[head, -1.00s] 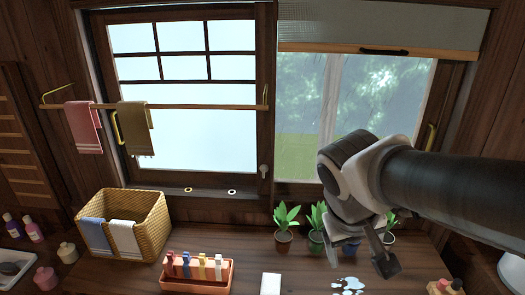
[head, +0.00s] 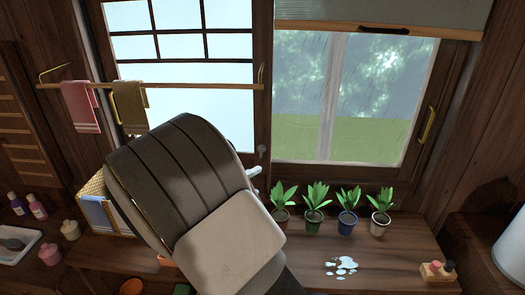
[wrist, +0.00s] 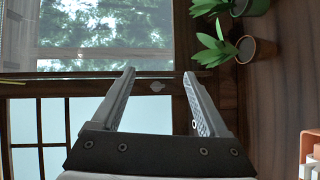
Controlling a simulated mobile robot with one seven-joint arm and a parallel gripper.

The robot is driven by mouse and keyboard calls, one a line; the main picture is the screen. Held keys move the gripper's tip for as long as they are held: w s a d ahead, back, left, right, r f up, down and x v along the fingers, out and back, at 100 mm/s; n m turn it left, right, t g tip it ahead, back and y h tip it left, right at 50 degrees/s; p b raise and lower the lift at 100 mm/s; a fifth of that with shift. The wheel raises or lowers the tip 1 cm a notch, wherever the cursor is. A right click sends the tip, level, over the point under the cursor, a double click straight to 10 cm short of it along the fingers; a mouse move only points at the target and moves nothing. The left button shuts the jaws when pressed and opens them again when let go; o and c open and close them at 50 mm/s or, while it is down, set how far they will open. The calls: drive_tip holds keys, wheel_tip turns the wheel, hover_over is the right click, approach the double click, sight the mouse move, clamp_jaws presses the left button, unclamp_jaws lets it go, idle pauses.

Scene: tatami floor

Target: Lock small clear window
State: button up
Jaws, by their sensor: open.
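The clear window (head: 335,130) is the right-hand pane, with trees and grass behind it; it also fills the upper left of the wrist view (wrist: 105,38). A small grey latch (head: 262,151) sits on the dark upright between this pane and the pale, gridded left pane (head: 185,85). In the wrist view the latch (wrist: 157,86) shows beyond my gripper (wrist: 159,74), between its two open fingers, with nothing held. I cannot tell whether the fingers touch the frame. In the head view my arm hides most of the gripper, just below the latch.
A towel bar (head: 185,86) with two towels crosses the left pane. Several potted plants (head: 314,205) line the counter below the right pane. A basket (head: 100,212) is partly behind my arm. White spots (head: 342,266) mark the open counter (head: 395,262).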

sight(261, 152)
drive_tip(key=a+f+n+t+y, duration=0.2)
drive_tip(key=a+n+t, duration=0.1)
drive_tip(key=a, duration=0.4)
drive_tip(key=p+x, duration=0.1)
drive_tip(key=x, duration=1.7)
